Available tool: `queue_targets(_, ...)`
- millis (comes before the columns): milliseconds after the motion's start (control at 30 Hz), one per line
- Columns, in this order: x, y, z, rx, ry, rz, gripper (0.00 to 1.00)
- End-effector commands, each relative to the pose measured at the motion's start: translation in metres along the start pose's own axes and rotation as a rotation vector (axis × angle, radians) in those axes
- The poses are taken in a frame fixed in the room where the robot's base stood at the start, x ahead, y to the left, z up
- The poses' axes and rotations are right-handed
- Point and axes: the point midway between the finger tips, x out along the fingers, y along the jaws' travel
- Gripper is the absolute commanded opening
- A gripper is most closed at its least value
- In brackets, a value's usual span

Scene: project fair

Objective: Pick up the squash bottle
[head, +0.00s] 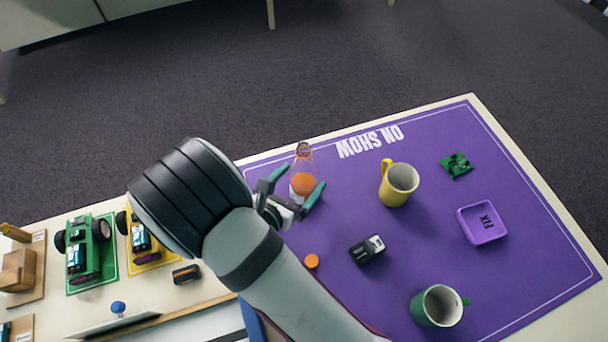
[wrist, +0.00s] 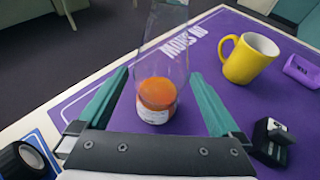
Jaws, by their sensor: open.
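The squash bottle (head: 303,183) is clear, with orange liquid in its lower part and a white label. It stands upright on the purple mat near its back left edge. In the wrist view the bottle (wrist: 156,95) is between the two fingers and a little beyond them, its top cut off by the frame. My gripper (head: 292,190) is open, with teal fingers, and reaches toward the bottle at a low height. In the wrist view my gripper (wrist: 157,95) shows a gap on both sides of the bottle.
A yellow mug (head: 400,182) stands right of the bottle. A black device (head: 367,250), an orange cap (head: 312,261), a green mug (head: 438,307), a purple tray (head: 482,224) and a green circuit board (head: 456,165) are on the mat (head: 540,250). Toy vehicles (head: 90,250) stand at left.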

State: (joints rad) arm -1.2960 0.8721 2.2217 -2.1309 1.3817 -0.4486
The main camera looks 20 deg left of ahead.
Motion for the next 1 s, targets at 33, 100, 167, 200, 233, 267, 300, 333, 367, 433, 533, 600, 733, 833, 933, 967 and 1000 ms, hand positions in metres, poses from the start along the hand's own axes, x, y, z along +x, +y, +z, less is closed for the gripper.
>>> queue_targets(33,0.009,-0.001,0.000,0.001,0.000,-0.005,1.00)
queue_targets(100,0.017,-0.001,0.000,0.002,0.000,-0.002,1.00)
queue_targets(167,0.019,0.000,0.000,0.001,0.000,-0.001,1.00)
queue_targets(200,0.019,0.000,0.000,0.001,0.000,0.000,1.00)
queue_targets(233,0.019,0.000,0.000,0.001,0.000,0.001,1.00)
queue_targets(267,0.019,0.000,0.000,0.001,0.000,0.001,1.00)
queue_targets(300,0.019,0.000,0.000,0.001,0.000,0.001,1.00)
queue_targets(333,0.019,0.000,0.000,0.001,0.000,0.000,1.00)
queue_targets(367,0.019,0.000,0.000,0.001,0.000,0.000,0.95)
queue_targets(433,0.019,0.000,0.001,0.001,0.000,0.000,0.82)
queue_targets(533,0.019,0.000,0.001,0.001,0.000,0.000,0.64)
queue_targets(600,0.019,0.000,0.001,0.001,0.000,0.000,0.51)
queue_targets(733,0.018,0.000,0.001,0.001,0.000,0.000,0.28)
queue_targets(833,0.018,0.000,0.001,0.002,-0.001,0.000,0.12)
queue_targets(933,0.018,0.000,0.001,0.002,-0.001,0.000,0.12)
queue_targets(967,0.018,0.000,0.001,0.002,-0.001,0.000,0.12)
queue_targets(1000,0.018,0.000,0.001,0.002,-0.001,0.000,0.12)
